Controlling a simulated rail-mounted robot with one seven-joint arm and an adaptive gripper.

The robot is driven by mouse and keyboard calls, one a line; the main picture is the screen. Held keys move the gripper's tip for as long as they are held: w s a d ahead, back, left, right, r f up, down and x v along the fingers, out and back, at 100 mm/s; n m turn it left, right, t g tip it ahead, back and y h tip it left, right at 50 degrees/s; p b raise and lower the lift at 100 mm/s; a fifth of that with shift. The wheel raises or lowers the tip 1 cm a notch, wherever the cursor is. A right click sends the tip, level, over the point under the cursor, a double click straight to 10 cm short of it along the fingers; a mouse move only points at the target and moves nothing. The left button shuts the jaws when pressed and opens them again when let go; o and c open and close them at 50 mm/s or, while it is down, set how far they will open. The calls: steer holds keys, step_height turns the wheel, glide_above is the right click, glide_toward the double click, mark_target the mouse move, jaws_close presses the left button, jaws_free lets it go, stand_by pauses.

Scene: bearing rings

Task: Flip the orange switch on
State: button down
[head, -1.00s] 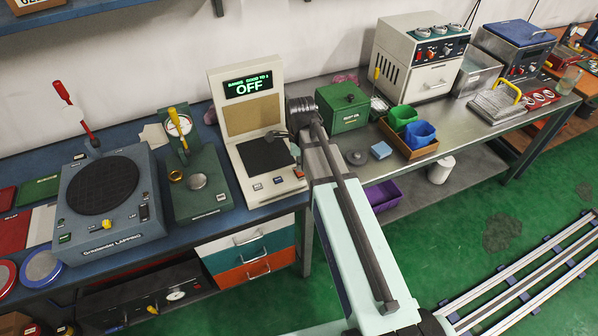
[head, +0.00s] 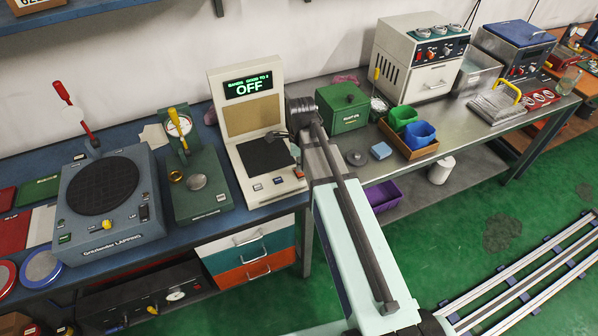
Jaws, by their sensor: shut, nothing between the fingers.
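A cream tester (head: 255,185) stands on the blue bench, and its green display (head: 248,86) reads OFF. A small orange-red switch (head: 299,173) sits at the right of its front panel. Which way the switch is set is too small to tell. My arm comes up from the lower right to a dark wrist beside the tester. My gripper (head: 279,136), small and dark, appears shut and empty above the tester's right side, behind and above the switch. It looks apart from the switch. My arm partly covers the tester's right edge.
A grey lapping machine (head: 112,225) and a green gauge stand (head: 203,190) are to the left. A green box (head: 342,108), a wooden tray (head: 408,146) with green and blue bins, and a cream oven (head: 415,65) are to the right. The bench front edge lies below the tester.

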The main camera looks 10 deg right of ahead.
mark_target(300, 174)
steer(key=shift+f+b, duration=0.6)
steer(key=shift+f, duration=0.6)
stand_by(0.7)
steer(key=shift+r, duration=0.15)
steer(key=shift+r+p, duration=2.6)
steer(key=shift+r, duration=0.8)
